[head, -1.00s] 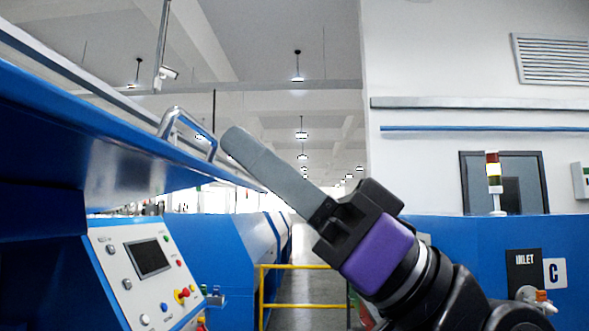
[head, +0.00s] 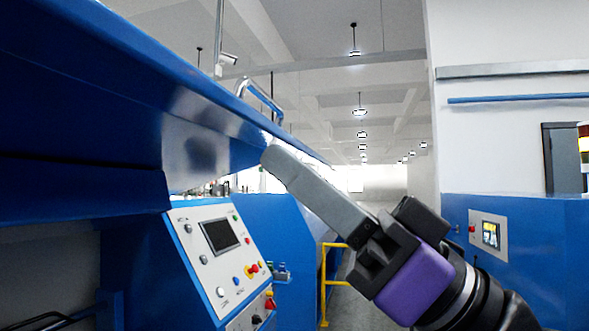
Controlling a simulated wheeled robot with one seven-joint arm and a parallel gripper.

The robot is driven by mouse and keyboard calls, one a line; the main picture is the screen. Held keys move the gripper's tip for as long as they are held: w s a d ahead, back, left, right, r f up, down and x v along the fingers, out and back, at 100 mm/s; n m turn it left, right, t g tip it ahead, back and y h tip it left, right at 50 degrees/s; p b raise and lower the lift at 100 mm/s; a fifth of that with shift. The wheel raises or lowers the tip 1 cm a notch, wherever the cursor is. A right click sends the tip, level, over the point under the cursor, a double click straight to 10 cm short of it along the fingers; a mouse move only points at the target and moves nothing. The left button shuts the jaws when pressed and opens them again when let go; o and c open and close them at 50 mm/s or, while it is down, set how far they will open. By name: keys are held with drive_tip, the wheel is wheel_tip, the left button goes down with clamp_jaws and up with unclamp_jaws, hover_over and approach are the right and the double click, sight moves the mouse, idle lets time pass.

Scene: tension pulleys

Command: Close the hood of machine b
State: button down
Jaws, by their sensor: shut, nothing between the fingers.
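The blue hood (head: 120,110) of the machine on the left is raised and slants across the upper left of the head view. A metal handle (head: 260,98) stands on its outer edge. My gripper (head: 272,160) is shut and empty, with its grey fingers pointing up and left. Its tips appear close to the hood's edge, just below the handle; I cannot tell whether they touch it. No letter marking this machine is visible.
A control panel (head: 222,252) with a screen and several buttons is on the machine below the hood. A yellow rail (head: 326,285) stands by the aisle. Another blue machine (head: 540,240) is at the right.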

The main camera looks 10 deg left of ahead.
drive_tip(key=shift+f+b, duration=0.85)
drive_tip(key=shift+b, duration=0.15)
drive_tip(key=shift+d+f+y+b, duration=0.1)
drive_tip(key=shift+f+y+b, duration=0.2)
drive_tip(key=shift+f+b, duration=0.75)
idle(1.0)
drive_tip(key=r+p, duration=0.1)
drive_tip(key=r, duration=0.3)
drive_tip(key=shift+d+r+p, duration=0.15)
drive_tip(key=shift+d+p, duration=0.05)
drive_tip(key=shift+p, duration=0.15)
drive_tip(key=d+r+b+v, duration=0.1)
drive_tip(key=b+v, duration=0.2)
drive_tip(key=v, duration=0.7)
drive_tip(key=shift+d+r+b, duration=0.25)
drive_tip(key=shift+d+b, duration=0.05)
drive_tip(key=shift+b, duration=0.05)
